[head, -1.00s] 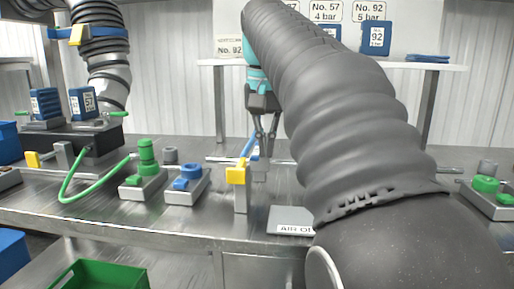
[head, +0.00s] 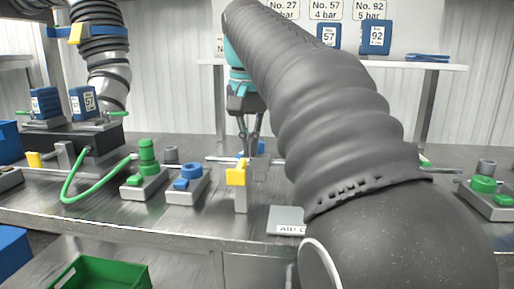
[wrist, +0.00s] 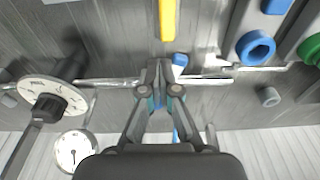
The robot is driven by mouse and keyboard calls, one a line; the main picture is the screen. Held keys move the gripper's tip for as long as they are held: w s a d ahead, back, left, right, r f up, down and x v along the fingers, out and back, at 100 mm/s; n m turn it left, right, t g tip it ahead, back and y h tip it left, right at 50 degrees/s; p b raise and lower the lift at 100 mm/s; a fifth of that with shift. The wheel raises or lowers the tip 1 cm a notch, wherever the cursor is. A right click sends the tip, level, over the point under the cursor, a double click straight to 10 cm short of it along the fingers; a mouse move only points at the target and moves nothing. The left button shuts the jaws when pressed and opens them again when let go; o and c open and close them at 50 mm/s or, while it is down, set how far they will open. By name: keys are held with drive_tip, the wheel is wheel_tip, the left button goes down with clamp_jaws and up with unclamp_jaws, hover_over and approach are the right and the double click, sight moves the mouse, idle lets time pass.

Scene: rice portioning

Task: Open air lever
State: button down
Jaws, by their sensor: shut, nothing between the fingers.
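My gripper (head: 247,153) reaches down to the metal pipe at the back of the bench, its fingers together and empty. In the wrist view the fingertips (wrist: 166,82) are at the pipe, next to a small blue part (wrist: 180,60). This looks like the blue air lever (head: 261,147), partly hidden behind the fingers in the head view. A blue strip (wrist: 176,134) also shows between the fingers. I cannot tell whether the fingers touch the lever, or its exact angle. A plate lettered "AIR" (head: 286,216) lies at the bench front, its text partly covered by my arm.
A yellow-topped post (head: 236,177) stands in front of the gripper. Blue (head: 188,182) and green (head: 147,175) button blocks stand to the left. A round dial (wrist: 50,100) and a gauge (wrist: 73,150) are at left in the wrist view. A green crate (head: 100,272) is below.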

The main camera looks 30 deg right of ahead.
drive_tip(key=shift+w, duration=0.1)
drive_tip(key=shift+w+a+p, duration=0.35)
drive_tip(key=shift+w+a, duration=0.4)
drive_tip(key=shift+w, duration=0.1)
drive_tip(key=shift+w+a, duration=0.2)
drive_tip(key=shift+w, duration=0.25)
drive_tip(key=shift+w+a, duration=0.2)
drive_tip(key=shift+w, duration=0.25)
drive_tip(key=shift+w+a, duration=0.15)
drive_tip(key=shift+w, duration=1)
